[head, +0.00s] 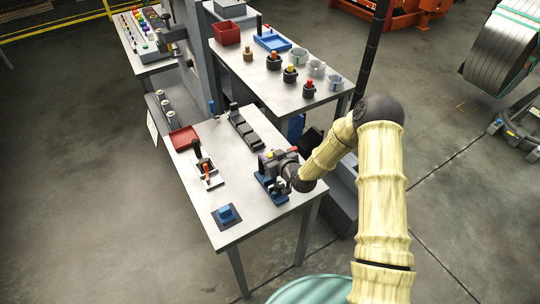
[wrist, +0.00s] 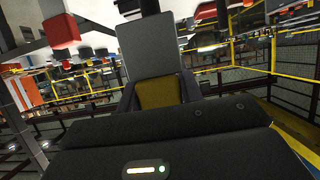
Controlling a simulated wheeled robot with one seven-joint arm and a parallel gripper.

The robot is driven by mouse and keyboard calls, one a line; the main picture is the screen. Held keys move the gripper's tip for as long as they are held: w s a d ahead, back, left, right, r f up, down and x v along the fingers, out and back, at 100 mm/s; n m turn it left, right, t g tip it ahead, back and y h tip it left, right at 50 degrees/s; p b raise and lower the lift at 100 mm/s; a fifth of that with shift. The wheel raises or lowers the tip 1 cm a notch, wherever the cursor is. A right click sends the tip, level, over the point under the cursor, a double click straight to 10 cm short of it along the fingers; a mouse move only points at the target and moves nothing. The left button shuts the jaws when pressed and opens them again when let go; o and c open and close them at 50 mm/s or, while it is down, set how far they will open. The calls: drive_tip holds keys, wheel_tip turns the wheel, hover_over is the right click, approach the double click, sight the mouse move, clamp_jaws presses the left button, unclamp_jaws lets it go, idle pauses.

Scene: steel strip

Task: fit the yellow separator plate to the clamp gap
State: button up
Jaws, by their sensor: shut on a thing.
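My gripper (head: 268,172) is low over the front right part of the near table, above a blue fixture (head: 272,196) that may hold the clamp gap. In the wrist view my gripper (wrist: 158,88) has its two dark fingers on either side of the yellow separator plate (wrist: 160,95), shut on it. A flat grey plate-like part (wrist: 147,52) stands just beyond the yellow plate; I cannot tell whether they are joined. The gripper hides most of the fixture in the head view, so the gap and any contact cannot be seen.
The near table (head: 233,181) also carries a blue block on a dark pad (head: 227,215), a white tray with an orange-marked tool (head: 206,173), a red tray (head: 184,138) and a dark row of blocks (head: 243,130). The second table (head: 262,83) holds several cylindrical parts.

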drive_tip(key=shift+f, duration=0.1)
drive_tip(key=shift+s+f+b, duration=0.1)
drive_tip(key=shift+f+b, duration=0.15)
drive_tip(key=shift+b, duration=0.2)
drive_tip(key=shift+f+b, duration=2.35)
drive_tip(key=shift+f, duration=0.2)
drive_tip(key=shift+b, duration=0.85)
drive_tip(key=shift+f+b, duration=1.7)
drive_tip(key=shift+f, duration=0.05)
drive_tip(key=shift+r, duration=0.2)
drive_tip(key=shift+r+p, duration=0.75)
drive_tip(key=shift+r, duration=0.5)
drive_tip(key=shift+b, duration=0.3)
idle(0.5)
